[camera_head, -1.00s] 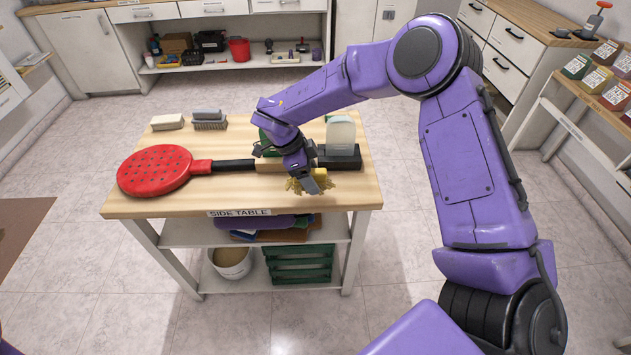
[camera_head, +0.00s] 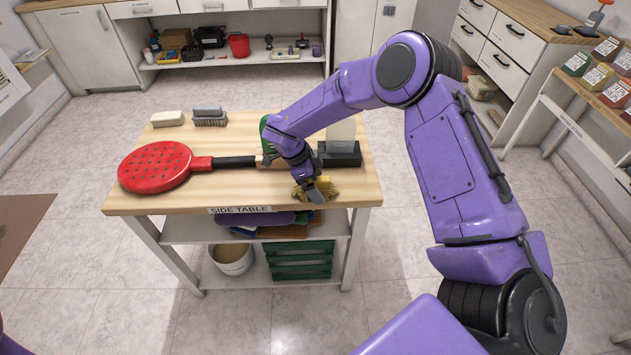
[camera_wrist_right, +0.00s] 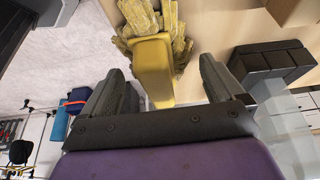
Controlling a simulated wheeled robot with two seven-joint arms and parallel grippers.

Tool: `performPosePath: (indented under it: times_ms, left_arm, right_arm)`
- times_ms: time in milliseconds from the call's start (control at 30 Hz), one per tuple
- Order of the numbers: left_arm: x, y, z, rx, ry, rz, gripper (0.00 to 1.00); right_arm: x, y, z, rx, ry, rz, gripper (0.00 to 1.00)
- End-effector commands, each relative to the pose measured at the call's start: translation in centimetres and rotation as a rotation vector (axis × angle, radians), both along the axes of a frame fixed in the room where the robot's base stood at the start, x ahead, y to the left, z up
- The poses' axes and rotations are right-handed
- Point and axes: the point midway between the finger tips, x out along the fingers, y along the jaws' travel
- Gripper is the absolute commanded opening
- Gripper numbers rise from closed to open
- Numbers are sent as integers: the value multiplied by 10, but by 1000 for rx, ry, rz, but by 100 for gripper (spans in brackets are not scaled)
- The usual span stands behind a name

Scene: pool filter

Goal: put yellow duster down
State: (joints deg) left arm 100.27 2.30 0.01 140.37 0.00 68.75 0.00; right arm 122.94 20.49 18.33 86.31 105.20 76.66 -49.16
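The yellow duster (camera_head: 328,188) lies at the front edge of the side table (camera_head: 160,203), right of its label. In the right wrist view its smooth yellow handle (camera_wrist_right: 153,72) points toward my gripper, with the fluffy head (camera_wrist_right: 150,20) beyond, against the wood. My right gripper (camera_head: 311,190) is at the duster, partly covering it in the head view. Its fingers (camera_wrist_right: 165,85) stand apart with the handle's end between them, and gaps show on both sides. My left gripper is out of view.
A red perforated paddle (camera_head: 155,167) lies on the table's left part. A white block (camera_head: 167,119) and a grey brush (camera_head: 209,117) lie at the back. A dark block (camera_head: 340,155) and a pale bottle (camera_head: 341,130) stand behind the gripper. The table's front left is clear.

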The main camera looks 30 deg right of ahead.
Motion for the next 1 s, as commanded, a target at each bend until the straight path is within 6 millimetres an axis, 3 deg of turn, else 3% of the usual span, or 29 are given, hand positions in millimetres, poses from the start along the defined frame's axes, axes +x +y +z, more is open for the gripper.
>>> performPosePath:
  times_ms: [233,500,633,1000]
  left_arm:
    - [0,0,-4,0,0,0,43]
    - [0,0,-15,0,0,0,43]
    - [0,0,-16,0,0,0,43]
    - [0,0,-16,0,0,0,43]
  right_arm:
    - [5,6,17,0,-5,0,95]
    - [19,28,80,0,-5,1,95]
    - [23,36,102,0,-2,0,95]
    - [25,40,113,0,0,0,95]
